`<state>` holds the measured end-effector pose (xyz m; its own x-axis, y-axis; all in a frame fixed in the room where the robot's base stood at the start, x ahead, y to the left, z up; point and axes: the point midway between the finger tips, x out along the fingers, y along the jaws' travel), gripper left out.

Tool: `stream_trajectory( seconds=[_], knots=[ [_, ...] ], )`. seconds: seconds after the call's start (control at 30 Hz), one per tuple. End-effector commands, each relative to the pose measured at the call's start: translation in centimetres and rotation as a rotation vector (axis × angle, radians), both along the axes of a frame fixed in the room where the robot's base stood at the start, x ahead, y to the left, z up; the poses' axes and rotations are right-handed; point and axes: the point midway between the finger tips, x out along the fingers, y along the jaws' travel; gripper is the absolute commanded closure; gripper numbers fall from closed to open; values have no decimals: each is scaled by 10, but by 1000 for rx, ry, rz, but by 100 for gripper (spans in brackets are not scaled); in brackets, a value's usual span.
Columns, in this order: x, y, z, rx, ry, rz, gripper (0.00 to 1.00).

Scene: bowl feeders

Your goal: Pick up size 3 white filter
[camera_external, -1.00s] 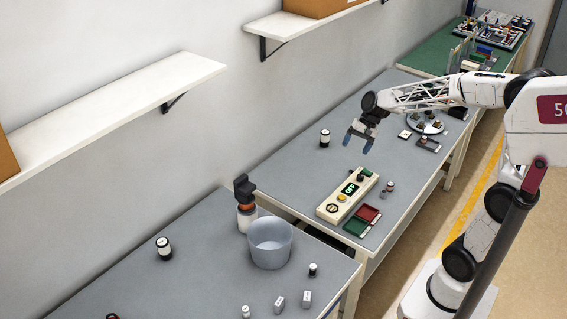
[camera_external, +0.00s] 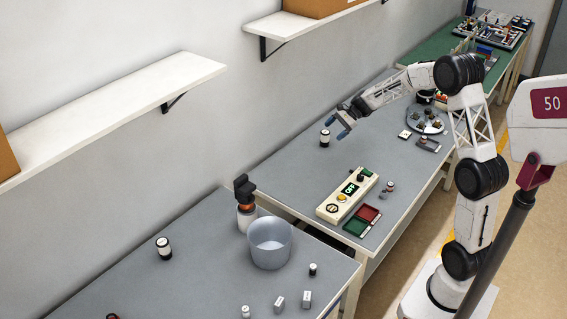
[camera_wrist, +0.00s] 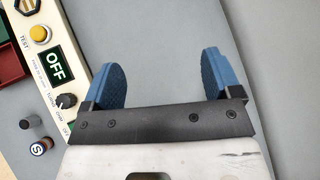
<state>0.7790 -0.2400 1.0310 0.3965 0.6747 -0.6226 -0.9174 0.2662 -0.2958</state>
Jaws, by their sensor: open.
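My gripper (camera_external: 340,124) is open and empty, with its blue fingers (camera_wrist: 165,82) wide apart over the grey table. A similar white and black cylinder (camera_external: 164,248) stands on the near table. No size marks are readable on either, so I cannot tell which is the size 3 white filter. The wrist view shows only bare table between the fingers.
A cream control box (camera_external: 348,195) shows OFF; its display (camera_wrist: 55,65) is also in the wrist view. Red and green trays (camera_external: 362,220) and small cylinders (camera_external: 388,189) sit beside it. A grey bucket (camera_external: 270,243) stands on the near table. Table near the wall is mostly clear.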

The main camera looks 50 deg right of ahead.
Motion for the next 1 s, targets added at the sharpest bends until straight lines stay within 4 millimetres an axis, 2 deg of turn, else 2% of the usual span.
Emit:
stream_trajectory(
  seconds=[0.03,0.3,0.6,0.8,1.0],
  knots=[
    [8,-13,-10,26,9,-31,16],
    [46,-78,-56,176,46,-207,16],
    [75,-152,-110,338,77,-389,16],
    [83,-183,-134,408,87,-462,16],
    [86,-192,-141,429,89,-484,16]
  ],
)
